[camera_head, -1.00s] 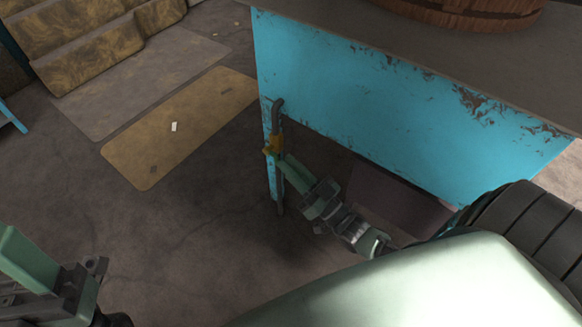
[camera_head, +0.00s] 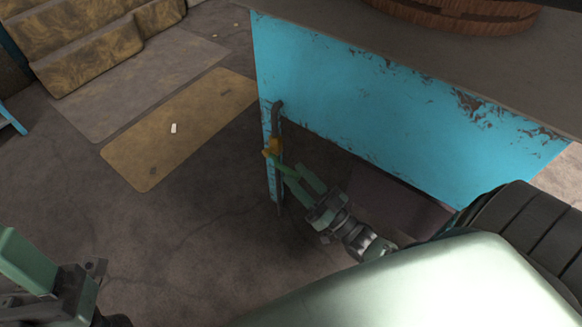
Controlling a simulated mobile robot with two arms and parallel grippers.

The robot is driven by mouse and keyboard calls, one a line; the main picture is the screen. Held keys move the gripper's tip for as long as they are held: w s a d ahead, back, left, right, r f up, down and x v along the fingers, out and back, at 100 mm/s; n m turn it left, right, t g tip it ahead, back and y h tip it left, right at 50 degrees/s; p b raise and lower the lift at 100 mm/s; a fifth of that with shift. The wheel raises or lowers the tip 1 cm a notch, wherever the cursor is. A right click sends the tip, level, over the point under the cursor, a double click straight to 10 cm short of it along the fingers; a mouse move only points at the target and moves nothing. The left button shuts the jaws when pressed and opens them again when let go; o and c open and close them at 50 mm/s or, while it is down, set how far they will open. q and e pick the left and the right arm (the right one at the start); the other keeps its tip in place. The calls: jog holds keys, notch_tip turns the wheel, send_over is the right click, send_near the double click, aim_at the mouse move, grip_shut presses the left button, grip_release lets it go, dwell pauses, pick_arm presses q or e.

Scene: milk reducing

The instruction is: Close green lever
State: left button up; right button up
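A grey pipe (camera_head: 277,118) with a brass valve (camera_head: 273,148) stands at the corner leg of the blue table. The thin bright green lever (camera_head: 284,170) slants down and right from the valve. My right gripper (camera_head: 296,174) is at the lever's lower right end, with its two pale green fingers apart. The lever's end overlaps the fingers; I cannot tell whether they touch it. My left gripper (camera_head: 28,262) is at the lower left, far from the lever. Only one of its fingers shows clearly.
The blue table (camera_head: 370,100) with chipped paint fills the upper right, and a wooden tub (camera_head: 460,14) stands on it. A tan mat (camera_head: 180,130) lies on the floor at left, near stone steps (camera_head: 90,45). The floor left of the valve is clear.

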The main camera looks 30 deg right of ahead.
jog(key=shift+v, duration=2.25)
